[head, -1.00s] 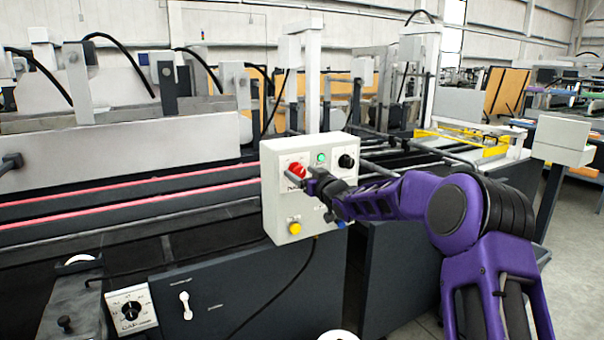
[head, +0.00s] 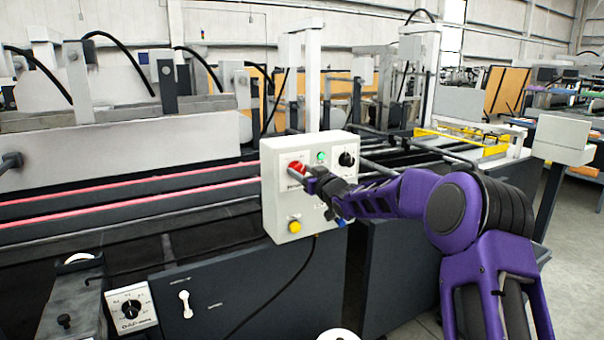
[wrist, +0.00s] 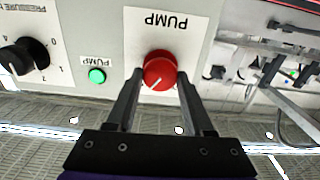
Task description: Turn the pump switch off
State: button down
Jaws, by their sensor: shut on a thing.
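The pump switch is a round red knob (wrist: 160,70) with a white pointer line, on a white plate marked PUMP. In the wrist view, where the lettering is upside down, the line slants toward the lower left. The knob also shows on the front of the pale control box (head: 274,212) in the head view (head: 297,167). My gripper (wrist: 160,76) has one finger on each side of the knob and is shut on it. In the head view my gripper (head: 300,174) reaches the box from the right and partly covers its front.
A green pump light (wrist: 97,76) and a black pressure knob (wrist: 24,56) sit beside the switch. A yellow button (head: 294,227) is lower on the box. A cable hangs below it. Machine rails and dark panels surround the box; open floor lies at the right.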

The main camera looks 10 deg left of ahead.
jog(key=n+b, duration=0.3)
jog(key=n, duration=0.2)
jog(key=n+b, duration=0.4)
jog(key=n, duration=0.1)
jog(key=shift+s+a+f, duration=0.1)
jog(key=shift+a+f, duration=0.05)
jog(key=shift+a, duration=0.05)
jog(key=shift+n, duration=1.7)
jog(key=shift+c, duration=1.5)
grip_release()
